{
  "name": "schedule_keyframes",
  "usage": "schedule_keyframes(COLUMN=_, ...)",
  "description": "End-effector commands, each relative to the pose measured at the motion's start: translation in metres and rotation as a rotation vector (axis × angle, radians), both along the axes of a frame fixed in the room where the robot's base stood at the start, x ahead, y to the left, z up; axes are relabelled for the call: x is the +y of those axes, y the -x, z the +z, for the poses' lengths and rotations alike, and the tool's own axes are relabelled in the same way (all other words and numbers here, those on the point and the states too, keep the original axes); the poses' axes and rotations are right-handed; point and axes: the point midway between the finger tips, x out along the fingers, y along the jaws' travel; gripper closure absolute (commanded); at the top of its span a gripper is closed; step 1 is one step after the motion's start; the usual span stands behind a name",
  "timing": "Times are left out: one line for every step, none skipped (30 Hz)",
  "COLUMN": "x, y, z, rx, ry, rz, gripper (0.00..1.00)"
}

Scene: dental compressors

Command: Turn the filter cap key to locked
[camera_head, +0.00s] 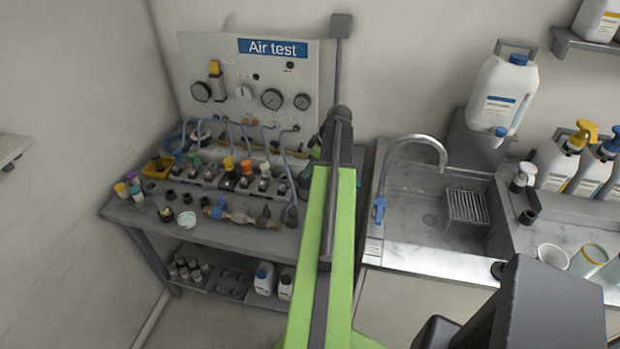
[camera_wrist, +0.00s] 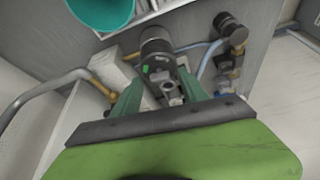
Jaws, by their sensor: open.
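In the wrist view my gripper (camera_wrist: 158,77) is open, with its two green fingers apart. A dark cylindrical fitting (camera_wrist: 156,45) with a small green mark lies just beyond and between the fingertips. It looks like the filter cap. Small grey metal parts (camera_wrist: 170,90) show between the fingers below it. I cannot tell which part is the key or how it is turned. Nothing is clearly held. In the head view my green arm reaches toward the right end of the air test bench (camera_head: 215,236) and hides most of the gripper and the filter area.
An air test panel (camera_head: 320,60) with gauges stands behind the bench. Valves, blue hoses and small cups crowd the bench top. A sink (camera_head: 410,215) with a curved tap (camera_head: 425,140) is to the right. In the wrist view a teal cone-shaped thing (camera_wrist: 100,12) is close by, upper left.

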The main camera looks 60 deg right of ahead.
Motion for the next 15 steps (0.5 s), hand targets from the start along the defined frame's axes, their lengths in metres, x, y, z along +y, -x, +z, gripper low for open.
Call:
schedule_keyframes(x=0.0002, y=-0.0018, z=-0.0069, rx=0.0, ry=0.0, rz=0.0, gripper=0.49)
schedule_keyframes(x=0.0003, y=-0.0022, z=-0.0072, rx=0.0, ry=0.0, rz=0.0, gripper=0.49)
schedule_keyframes(x=0.0003, y=-0.0026, z=-0.0068, rx=0.0, ry=0.0, rz=0.0, gripper=0.49)
schedule_keyframes(x=0.0003, y=-0.0027, z=-0.0062, rx=0.0, ry=0.0, rz=0.0, gripper=0.49)
schedule_keyframes(x=0.0003, y=-0.0026, z=-0.0056, rx=0.0, ry=0.0, rz=0.0, gripper=0.49)
schedule_keyframes(x=0.0004, y=-0.0026, z=-0.005, rx=0.0, ry=0.0, rz=0.0, gripper=0.49)
schedule_keyframes(x=0.0004, y=-0.0025, z=-0.0048, rx=0.0, ry=0.0, rz=0.0, gripper=0.49)
schedule_keyframes(x=0.0003, y=-0.0025, z=-0.0047, rx=0.0, ry=0.0, rz=0.0, gripper=0.49)
schedule_keyframes(x=0.0003, y=-0.0025, z=-0.0047, rx=0.0, ry=0.0, rz=0.0, gripper=0.5)
schedule_keyframes(x=0.0004, y=-0.0025, z=-0.0047, rx=0.0, ry=0.0, rz=0.0, gripper=0.54)
schedule_keyframes(x=0.0004, y=-0.0024, z=-0.0047, rx=0.0, ry=0.0, rz=0.0, gripper=0.58)
schedule_keyframes(x=0.0004, y=-0.0024, z=-0.0047, rx=0.0, ry=0.0, rz=0.0, gripper=0.64)
schedule_keyframes(x=0.0004, y=-0.0024, z=-0.0047, rx=0.0, ry=0.0, rz=0.0, gripper=0.67)
schedule_keyframes(x=0.0004, y=-0.0024, z=-0.0047, rx=0.0, ry=0.0, rz=0.0, gripper=0.71)
schedule_keyframes(x=0.0004, y=-0.0023, z=-0.0048, rx=0.0, ry=0.0, rz=0.0, gripper=0.77)
